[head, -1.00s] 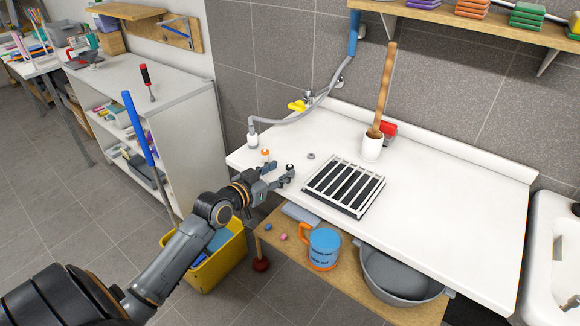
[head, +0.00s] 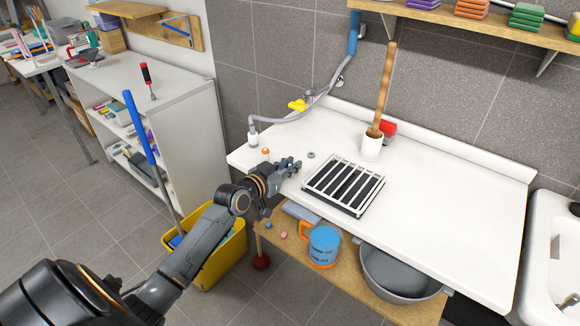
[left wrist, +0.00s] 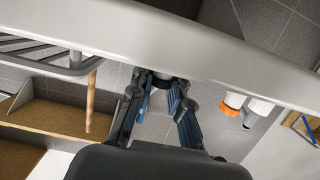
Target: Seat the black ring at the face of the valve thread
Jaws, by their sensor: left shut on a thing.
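My left gripper (head: 292,165) reaches over the front left of the white counter (head: 440,205). It is shut on a small dark thing, which looks like the black ring (left wrist: 163,83), seen between the fingertips in the left wrist view. The fingers hide most of it in the head view. The valve with a yellow lever (head: 297,106) sits at the wall, at the back left, apart from the gripper. Its thread is too small to make out. A grey hose (head: 325,95) runs beside it to a white end piece (head: 252,138). My right gripper is not in view.
A small orange-and-white piece (head: 265,153) stands left of the gripper and a grey ring-shaped piece (head: 311,155) lies to its right. The counter's right side is clear.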

